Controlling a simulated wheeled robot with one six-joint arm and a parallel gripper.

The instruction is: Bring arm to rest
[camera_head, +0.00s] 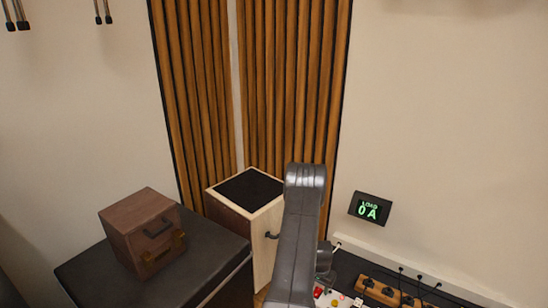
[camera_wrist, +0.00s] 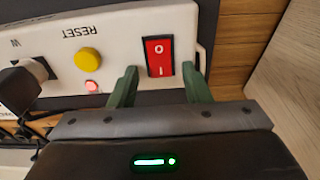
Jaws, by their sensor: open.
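My arm (camera_head: 298,235) rises in the lower middle of the head view, bent over at its top. In the wrist view my gripper (camera_wrist: 164,78) is open, with its two green fingers apart and nothing held. Its fingertips are close to a white panel (camera_wrist: 120,50). A red rocker switch (camera_wrist: 158,57) marked O and I shows between the fingers; I cannot tell whether they touch the panel. In the head view my fingers are hidden.
The panel bears a yellow button (camera_wrist: 88,61) by upside-down RESET lettering. A wooden power strip (camera_head: 382,291) with plugs lies at lower right. A wooden cabinet (camera_head: 255,215) stands behind my arm; a small brown box (camera_head: 140,228) sits left.

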